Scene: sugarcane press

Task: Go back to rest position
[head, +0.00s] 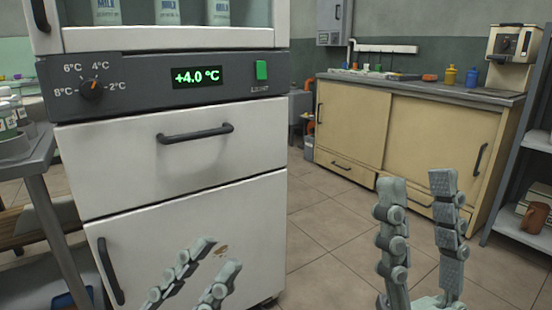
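My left gripper (218,254) is low in the head view, in front of the lower door of the white refrigerator (170,155). My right gripper (416,186) is upright at the lower right, over the tiled floor and in front of the beige cabinet. Its fingers are spread apart and empty. The bases of both grippers are mostly cut off by the bottom edge.
The refrigerator has a dial (90,88), a +4.0 °C display (198,77) and milk cartons (167,12) above. A side table (40,160) stands left. A beige cabinet (400,140) and grey shelf (515,195) stand right. Floor between is clear.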

